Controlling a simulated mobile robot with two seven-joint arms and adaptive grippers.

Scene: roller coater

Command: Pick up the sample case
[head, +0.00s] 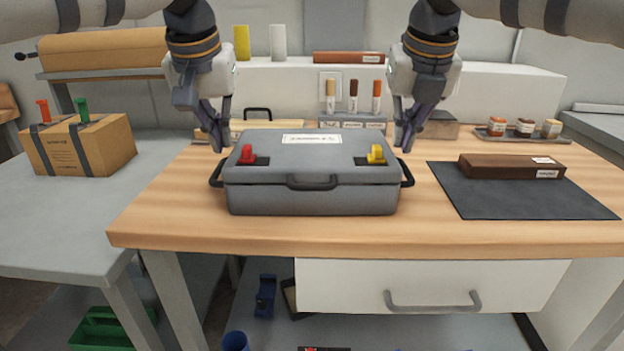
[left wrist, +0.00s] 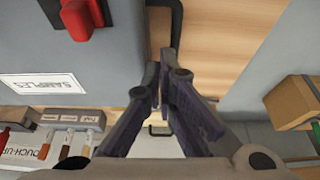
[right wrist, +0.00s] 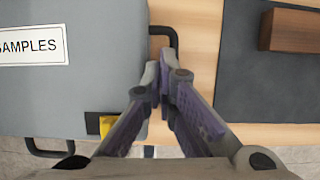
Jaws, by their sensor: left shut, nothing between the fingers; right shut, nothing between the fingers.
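The sample case (head: 310,195) is a grey closed box on the wooden bench, with a red latch (head: 247,154), a yellow latch (head: 376,154) and a front handle (head: 312,182). It has a dark side handle at its left end (head: 216,174) and another at its right end (head: 407,173). My left gripper (head: 219,148) is shut and empty above the left side handle (left wrist: 177,25). My right gripper (head: 404,148) is shut and empty above the right side handle (right wrist: 172,40). The "SAMPLES" label shows in the right wrist view (right wrist: 30,45). Neither gripper visibly grasps a handle.
A dark mat (head: 520,199) with a brown block (head: 510,167) lies to the right. A marker rack (head: 352,121) and small jars (head: 525,127) stand behind. A cardboard box (head: 80,146) is on the grey table at left. The bench front edge (head: 450,246) is clear.

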